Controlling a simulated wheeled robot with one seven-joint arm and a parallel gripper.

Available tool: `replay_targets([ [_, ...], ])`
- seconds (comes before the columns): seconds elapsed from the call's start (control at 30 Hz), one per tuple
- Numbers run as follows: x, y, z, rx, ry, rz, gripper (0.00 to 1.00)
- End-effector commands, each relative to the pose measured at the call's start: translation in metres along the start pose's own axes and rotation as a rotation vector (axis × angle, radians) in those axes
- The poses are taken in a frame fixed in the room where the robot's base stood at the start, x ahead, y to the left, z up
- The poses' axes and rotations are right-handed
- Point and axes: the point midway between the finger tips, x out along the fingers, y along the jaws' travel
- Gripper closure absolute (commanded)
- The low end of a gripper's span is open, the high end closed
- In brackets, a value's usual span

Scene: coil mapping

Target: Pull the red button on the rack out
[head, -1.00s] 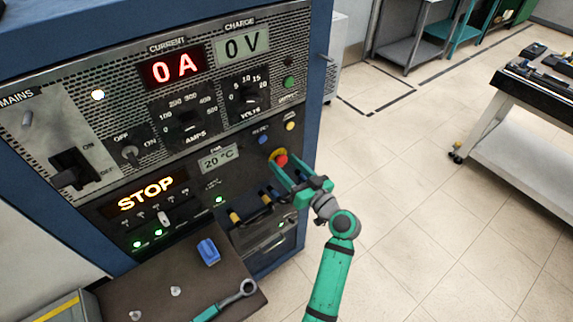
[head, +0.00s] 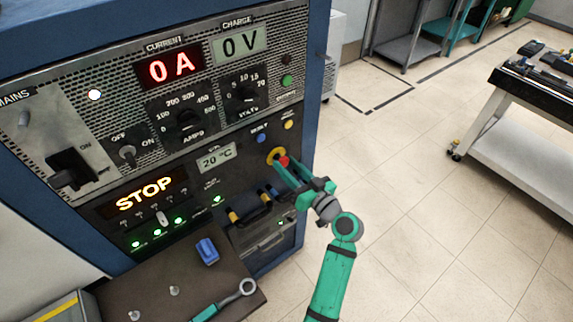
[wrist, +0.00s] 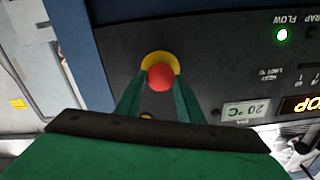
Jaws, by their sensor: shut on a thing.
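The red button (head: 283,161) is on the right side of the rack's (head: 105,215) front panel, with a yellow ring (head: 275,155) behind it. My gripper (head: 285,168) is at the button, its green fingers shut on the red button from either side. In the wrist view the red button (wrist: 161,77) sits between the fingertips (wrist: 160,88). The yellow ring (wrist: 158,58) shows beyond it, against the dark panel. The fingers partly hide the button in the head view.
A blue button (head: 262,138) and a yellow button (head: 289,124) are close above. A dark tray (head: 165,285) with a blue block (head: 207,251) and a wrench (head: 235,296) is at lower left.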

Motion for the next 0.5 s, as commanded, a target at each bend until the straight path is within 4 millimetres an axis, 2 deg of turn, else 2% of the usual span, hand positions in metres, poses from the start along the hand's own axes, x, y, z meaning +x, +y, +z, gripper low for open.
replay_targets([
  [0.07, -0.002, 0.0012, 0.0007, 0.002, -0.001, 0.002, 1.0],
  [0.1, -0.0021, 0.0014, 0.0008, 0.002, -0.001, 0.002, 0.59],
  [0.17, -0.0019, 0.0011, 0.0008, 0.002, -0.001, 0.002, 0.47],
  [0.5, -0.0015, -0.0016, 0.0014, 0.001, -0.002, -0.003, 0.47],
])
